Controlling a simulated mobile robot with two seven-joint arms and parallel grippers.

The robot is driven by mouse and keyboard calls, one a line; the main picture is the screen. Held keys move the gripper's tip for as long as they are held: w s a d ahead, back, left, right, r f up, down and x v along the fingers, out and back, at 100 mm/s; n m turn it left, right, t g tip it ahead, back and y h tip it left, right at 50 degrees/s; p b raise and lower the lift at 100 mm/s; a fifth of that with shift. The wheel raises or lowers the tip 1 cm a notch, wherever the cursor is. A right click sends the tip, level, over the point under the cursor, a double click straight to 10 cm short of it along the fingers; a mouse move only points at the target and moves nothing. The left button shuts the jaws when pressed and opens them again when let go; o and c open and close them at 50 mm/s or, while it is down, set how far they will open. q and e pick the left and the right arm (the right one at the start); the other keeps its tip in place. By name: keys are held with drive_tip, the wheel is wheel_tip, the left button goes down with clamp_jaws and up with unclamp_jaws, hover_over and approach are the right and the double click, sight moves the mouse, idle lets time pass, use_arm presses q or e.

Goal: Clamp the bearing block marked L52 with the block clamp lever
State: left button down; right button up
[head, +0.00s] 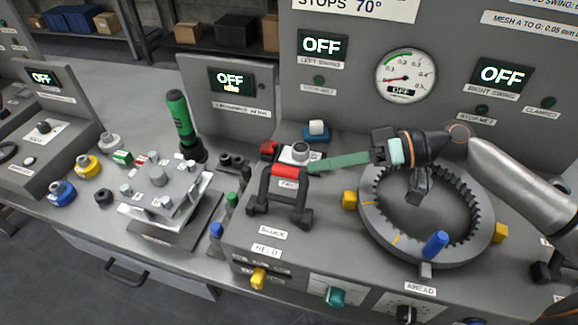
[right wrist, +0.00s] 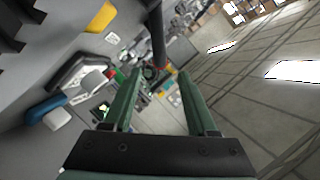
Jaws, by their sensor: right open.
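The block clamp lever (head: 285,172), a black U-shaped handle with a red grip, stands raised on the grey console above a label reading BLOCK. My right gripper (head: 312,166) comes in from the right, its green fingers pointing left with tips close to the right end of the red grip. In the right wrist view the two fingers (right wrist: 160,78) are apart with nothing held between them; a dark bar shows beyond them. I cannot tell whether they touch the lever. I can read no L52 mark, so the bearing block is not identified. My left gripper is not in view.
A toothed ring (head: 375,235) with a blue peg (head: 436,243) lies right of the lever, under my right arm. A metal fixture (head: 165,190) and green-handled tool (head: 180,115) stand left. The back panel holds a gauge (head: 406,76) and displays reading OFF.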

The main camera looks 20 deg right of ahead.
sight(289, 167)
drive_tip(key=shift+p+x, duration=0.7)
drive_tip(key=shift+x, duration=2.65)
clamp_jaws()
